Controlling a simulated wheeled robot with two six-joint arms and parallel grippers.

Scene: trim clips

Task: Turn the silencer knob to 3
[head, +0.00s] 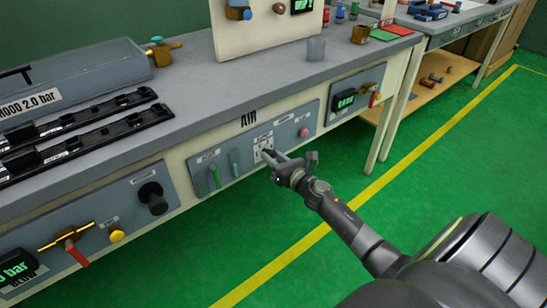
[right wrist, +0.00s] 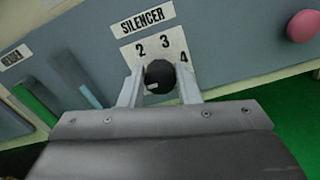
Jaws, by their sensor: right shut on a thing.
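The silencer knob (right wrist: 158,77) is a round black knob in front of a white dial plate (right wrist: 150,48) on the blue-grey panel. The numbers 2, 3 and 4 show around its upper side, under the SILENCER label (right wrist: 147,20). A small light mark shows on the knob's lower left part. I cannot tell which number the knob is set to. My right gripper (right wrist: 160,90) is shut on the knob, one finger on each side. In the head view my right gripper (head: 269,156) is at the dial plate (head: 263,142) and hides the knob. My left gripper is out of view.
A pink button (right wrist: 303,26) sits right of the dial. A red-handled valve (head: 375,97) and a display (head: 345,100) are farther right. The green floor in front of the bench is clear.

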